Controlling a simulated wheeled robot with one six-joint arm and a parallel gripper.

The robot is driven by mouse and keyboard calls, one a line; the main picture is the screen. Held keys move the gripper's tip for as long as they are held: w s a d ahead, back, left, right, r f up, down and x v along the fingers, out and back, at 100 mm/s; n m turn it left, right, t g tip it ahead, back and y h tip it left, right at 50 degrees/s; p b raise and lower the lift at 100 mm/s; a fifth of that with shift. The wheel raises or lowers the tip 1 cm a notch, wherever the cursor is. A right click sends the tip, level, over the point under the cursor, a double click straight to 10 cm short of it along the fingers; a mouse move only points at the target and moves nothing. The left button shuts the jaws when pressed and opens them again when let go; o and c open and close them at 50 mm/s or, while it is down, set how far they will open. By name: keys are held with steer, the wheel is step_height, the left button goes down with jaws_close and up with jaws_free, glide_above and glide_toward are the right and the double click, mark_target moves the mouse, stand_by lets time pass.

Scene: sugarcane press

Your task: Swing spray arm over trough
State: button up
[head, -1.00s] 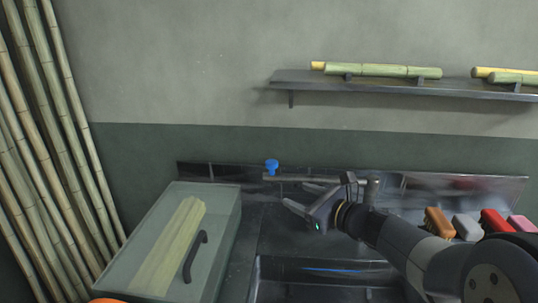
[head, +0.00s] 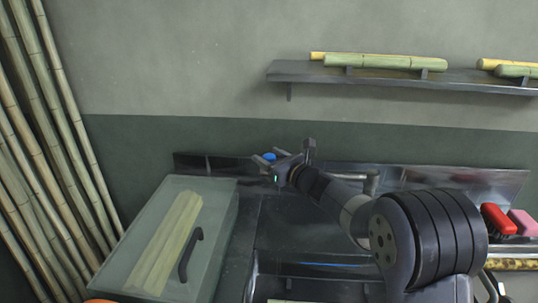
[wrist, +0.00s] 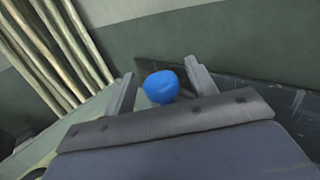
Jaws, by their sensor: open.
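The blue knob (head: 269,156) marks the left end of the spray arm (head: 371,182), a metal pipe along the back of the counter. Most of the pipe is hidden behind my arm. My gripper (head: 264,159) is open at the knob. In the wrist view the knob (wrist: 161,86) shows between the two spread fingers, with a gap visible on each side. I cannot tell whether either finger touches it. The trough (head: 320,258) is the dark basin at the front, partly covered by my arm, with a thin blue streak inside.
A translucent box with a dark handle (head: 190,255) and cane inside stands left of the trough. Cane poles (head: 60,130) lean at far left. A wall shelf (head: 400,80) holds cane pieces. Red (head: 497,218) and pink (head: 524,222) brushes sit at right.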

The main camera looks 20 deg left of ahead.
steer(key=shift+w+a, duration=0.1)
steer(key=shift+a, duration=0.15)
steer(key=shift+c, duration=0.5)
jaws_close()
